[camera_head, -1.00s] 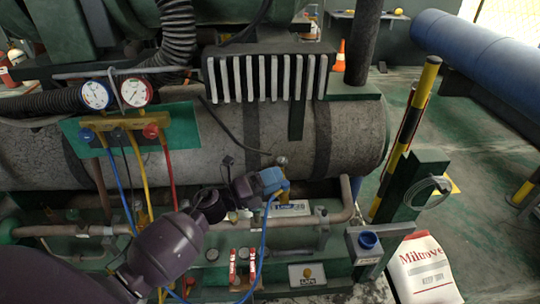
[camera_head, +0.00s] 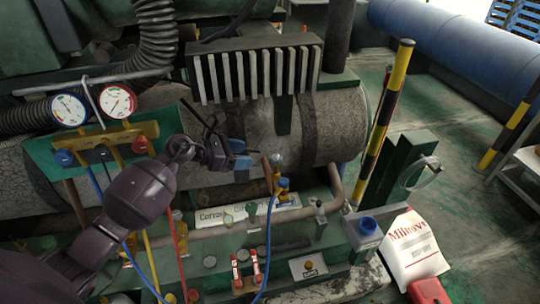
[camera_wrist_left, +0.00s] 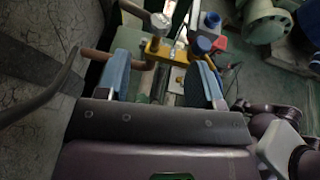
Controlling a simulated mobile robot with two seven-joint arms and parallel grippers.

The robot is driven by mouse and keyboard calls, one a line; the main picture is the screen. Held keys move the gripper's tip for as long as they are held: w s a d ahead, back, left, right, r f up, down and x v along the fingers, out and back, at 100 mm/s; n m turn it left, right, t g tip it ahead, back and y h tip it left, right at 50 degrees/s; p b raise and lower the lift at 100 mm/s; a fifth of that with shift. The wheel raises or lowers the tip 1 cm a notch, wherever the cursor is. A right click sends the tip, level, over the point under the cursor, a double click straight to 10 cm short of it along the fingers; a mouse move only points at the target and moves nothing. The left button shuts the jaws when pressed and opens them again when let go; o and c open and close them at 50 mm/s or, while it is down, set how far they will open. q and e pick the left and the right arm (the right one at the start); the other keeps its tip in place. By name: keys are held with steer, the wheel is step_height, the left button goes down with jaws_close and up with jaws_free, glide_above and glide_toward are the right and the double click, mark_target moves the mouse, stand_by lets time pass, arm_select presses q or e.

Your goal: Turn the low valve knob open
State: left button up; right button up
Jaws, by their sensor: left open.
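The gauge manifold stands at the left of the head view with two dial gauges. Its blue knob (camera_head: 64,158), which I take for the low valve knob, is on the left end of the brass block (camera_head: 105,143). A red knob (camera_head: 140,145) is on the right end. My left gripper (camera_head: 238,156) is open and empty, right of the manifold and apart from both knobs. Its two blue fingers show spread in the left wrist view (camera_wrist_left: 163,80). A blue hose coupler (camera_head: 283,183) sits on a brass fitting just right of the gripper. My right gripper is not in view.
A large grey cylinder (camera_head: 340,125) lies behind the gripper. My left forearm passes in front of the hoses below the manifold. A yellow-black post (camera_head: 388,110), a blue cup-like part (camera_head: 368,225), a white bag (camera_head: 408,250) and a red object (camera_head: 428,291) are at the right.

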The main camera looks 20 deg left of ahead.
mark_target(276, 157)
arm_select(q)
steer(key=b+x, duration=0.1)
steer(key=x, duration=0.9)
steer(key=shift+w+d+f, duration=0.1)
steer(key=shift+w+d, duration=0.05)
steer(key=shift+d, duration=0.15)
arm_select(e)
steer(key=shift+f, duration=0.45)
arm_select(q)
steer(key=shift+c, duration=0.2)
